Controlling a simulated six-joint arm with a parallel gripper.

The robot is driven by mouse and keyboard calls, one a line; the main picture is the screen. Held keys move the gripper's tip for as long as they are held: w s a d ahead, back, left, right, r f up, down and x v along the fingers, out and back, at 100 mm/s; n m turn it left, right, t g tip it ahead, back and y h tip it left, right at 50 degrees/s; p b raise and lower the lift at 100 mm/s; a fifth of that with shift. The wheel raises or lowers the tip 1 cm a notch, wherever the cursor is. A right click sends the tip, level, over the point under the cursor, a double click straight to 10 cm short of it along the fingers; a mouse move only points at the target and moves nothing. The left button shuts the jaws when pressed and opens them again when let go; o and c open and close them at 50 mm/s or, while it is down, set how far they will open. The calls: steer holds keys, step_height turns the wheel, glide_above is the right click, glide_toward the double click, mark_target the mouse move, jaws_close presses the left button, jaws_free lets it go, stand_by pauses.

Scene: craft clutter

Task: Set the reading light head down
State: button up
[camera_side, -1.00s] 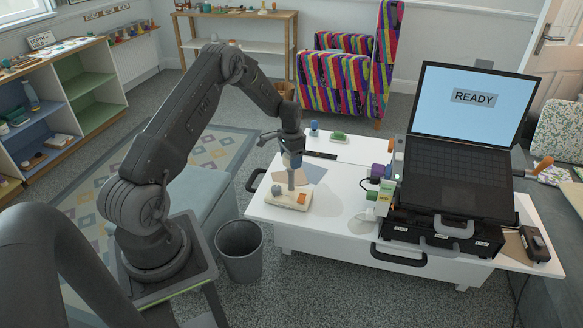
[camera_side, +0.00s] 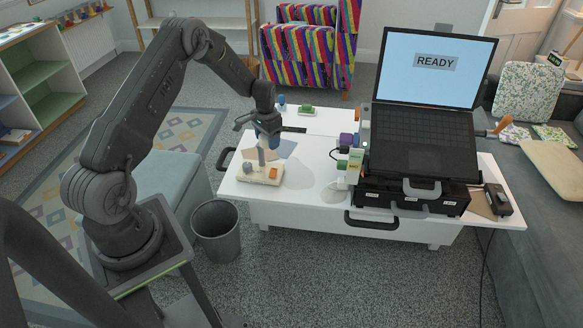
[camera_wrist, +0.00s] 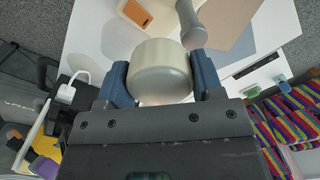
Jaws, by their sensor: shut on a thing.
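The reading light head (camera_wrist: 160,72) is a cream, rounded cylinder in the wrist view. My gripper (camera_wrist: 162,85) is shut on it, with one blue finger on each side. In the side view my gripper (camera_side: 266,132) is over the left part of the white table and mostly hides the head. A grey stem (camera_side: 262,157) stands below the gripper, above a cream base (camera_side: 258,176) with an orange patch. The stem also shows beside the head in the wrist view (camera_wrist: 188,22). Whether the head touches the stem is unclear.
An open laptop (camera_side: 420,140) on a black case stands at the right of the white table (camera_side: 310,205). A bin (camera_side: 216,230) stands on the floor. Table right of the base is mostly clear.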

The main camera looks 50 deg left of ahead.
steer(key=w+d+f+n, duration=0.1)
steer(key=d+f, duration=0.2)
steer(key=d, duration=0.2)
glide_above(310, 185)
step_height(310, 185, down, 7)
steer(key=shift+r, duration=0.15)
steer(key=shift+f, duration=2)
steer(key=shift+f, duration=0.15)
steer(key=o, duration=1.1)
